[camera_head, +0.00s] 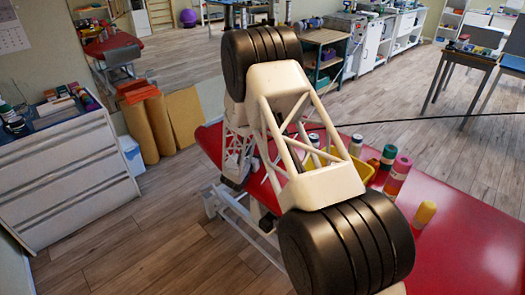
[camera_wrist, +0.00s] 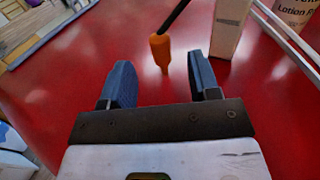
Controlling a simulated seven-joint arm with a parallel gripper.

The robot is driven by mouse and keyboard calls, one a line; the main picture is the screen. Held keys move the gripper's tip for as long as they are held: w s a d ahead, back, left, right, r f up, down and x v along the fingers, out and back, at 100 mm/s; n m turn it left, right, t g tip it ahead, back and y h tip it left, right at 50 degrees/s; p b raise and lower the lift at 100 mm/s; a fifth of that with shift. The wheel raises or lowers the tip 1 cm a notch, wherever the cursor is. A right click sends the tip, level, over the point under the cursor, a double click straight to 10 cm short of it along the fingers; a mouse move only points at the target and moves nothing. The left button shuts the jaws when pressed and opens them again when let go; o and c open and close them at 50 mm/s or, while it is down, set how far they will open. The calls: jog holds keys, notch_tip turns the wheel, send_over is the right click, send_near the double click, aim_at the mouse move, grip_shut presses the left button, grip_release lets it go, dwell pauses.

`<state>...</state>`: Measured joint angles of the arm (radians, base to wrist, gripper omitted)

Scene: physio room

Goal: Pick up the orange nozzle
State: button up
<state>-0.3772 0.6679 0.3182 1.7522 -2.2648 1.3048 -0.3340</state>
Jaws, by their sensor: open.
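The orange nozzle (camera_wrist: 160,48) shows in the wrist view, upright over the red surface (camera_wrist: 75,80), with a thin black rod or tube running up and right from its top. It lies ahead of and roughly between the two blue-grey fingers of my gripper (camera_wrist: 159,68). The fingers are apart, with nothing held between them. I cannot tell the exact gap between nozzle and fingers. In the head view my arm covers the middle, and I cannot make out the nozzle or my gripper there.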

jog(key=shift+w+d, duration=0.3)
jog(key=shift+w, duration=0.35)
jog(key=shift+x, duration=2.6)
jog(key=shift+f, duration=0.1)
jog(key=shift+c, duration=0.5)
jog(key=c, duration=0.9)
